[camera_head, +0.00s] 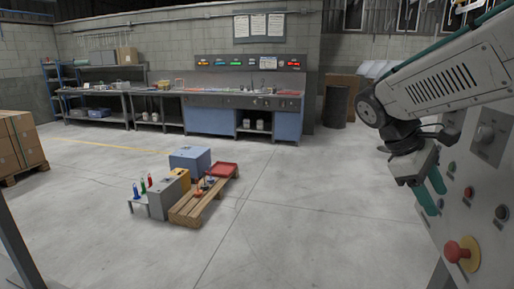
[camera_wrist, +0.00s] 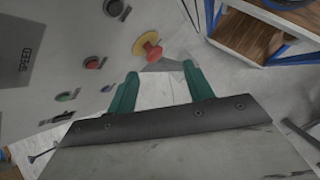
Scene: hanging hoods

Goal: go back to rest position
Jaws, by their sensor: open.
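My gripper (camera_head: 430,192) hangs at the right of the head view, pointing down beside a grey control panel (camera_head: 483,170). Its two green fingers are apart with nothing between them. The wrist view shows the open fingers (camera_wrist: 157,88) from behind, with the panel (camera_wrist: 60,60) at the left. A red button on a yellow base (camera_head: 462,254) sits low on the panel; it also shows in the wrist view (camera_wrist: 149,47) just beyond the fingers, apart from them. Red, green and black controls and a knob (camera_head: 486,133) are on the panel face.
A wooden pallet (camera_head: 190,215) with boxes, a red tray (camera_head: 222,170) and a blue box (camera_head: 190,160) stands mid-floor. Workbenches (camera_head: 225,95) line the back wall. Cartons on a pallet (camera_head: 20,145) stand at the left. The floor (camera_head: 300,220) between the pallet and panel is clear.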

